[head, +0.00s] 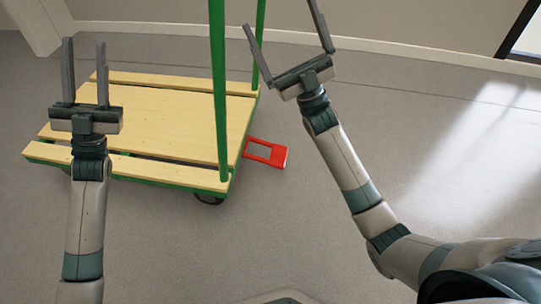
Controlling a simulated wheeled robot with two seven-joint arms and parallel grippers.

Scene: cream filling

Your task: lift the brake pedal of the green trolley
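The green trolley (170,115) stands at left with a slatted wooden deck and green upright posts. Its red brake pedal (281,157) is a flat frame with an opening, sticking out low from the trolley's right end near the floor. My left gripper (85,42) is open and empty, with its fingers parallel and pointing up in the picture, in front of the deck's left part. My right gripper (280,14) is open wider and empty, above and right of the pedal in the picture. Neither gripper appears to touch the trolley or the pedal.
The grey floor (400,150) is clear to the right of the pedal and in front of the trolley. A wall with a pale baseboard (400,48) runs along the back. A dark-framed opening (515,30) is at the upper right.

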